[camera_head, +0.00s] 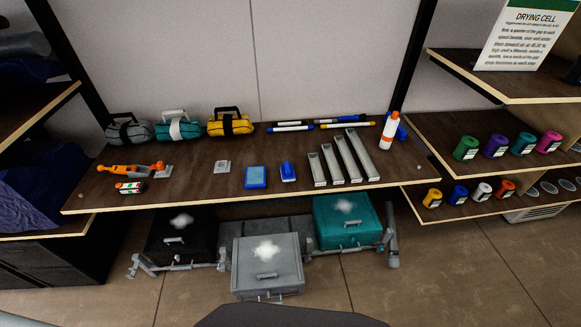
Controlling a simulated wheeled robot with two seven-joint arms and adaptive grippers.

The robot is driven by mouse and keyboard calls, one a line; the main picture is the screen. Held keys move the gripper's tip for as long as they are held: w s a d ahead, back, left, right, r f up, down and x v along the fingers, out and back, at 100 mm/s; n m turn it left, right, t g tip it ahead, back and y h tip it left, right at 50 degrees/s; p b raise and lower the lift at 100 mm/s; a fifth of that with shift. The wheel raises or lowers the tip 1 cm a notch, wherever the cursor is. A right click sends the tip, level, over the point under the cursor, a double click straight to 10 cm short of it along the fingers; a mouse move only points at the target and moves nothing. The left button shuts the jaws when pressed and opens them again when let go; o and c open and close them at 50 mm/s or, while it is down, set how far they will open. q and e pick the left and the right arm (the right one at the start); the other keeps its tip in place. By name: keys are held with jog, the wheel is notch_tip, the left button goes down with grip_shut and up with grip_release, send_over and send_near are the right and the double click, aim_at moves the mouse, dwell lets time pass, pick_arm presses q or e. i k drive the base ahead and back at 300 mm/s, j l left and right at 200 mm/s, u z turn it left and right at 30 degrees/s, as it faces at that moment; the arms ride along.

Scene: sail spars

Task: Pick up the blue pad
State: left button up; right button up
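The blue pad (256,177) is a flat, roughly square block lying on the dark wooden shelf (215,192), near its front edge and a little left of the shelf's middle. Its top looks a slightly lighter blue than its edges. Nothing covers it, and nothing touches it that I can see. I cannot make out either of my grippers in the head view.
A blue tool (288,172) lies just right of the pad, then several grey bars (341,165). A small grey plate (222,167) lies to its left. An orange tool (130,169) is further left. Boxes, including a grey one (268,273), stand below.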

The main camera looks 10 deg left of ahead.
aim_at(287, 169)
jog(key=i+l+u, duration=0.1)
jog(key=i+l, duration=0.25)
jog(key=i+l+u, duration=0.1)
jog(key=i+l, duration=0.2)
jog(key=l, duration=0.25)
jog(key=i+l+u, duration=0.1)
jog(key=i+l, duration=0.25)
jog(key=l, duration=0.15)
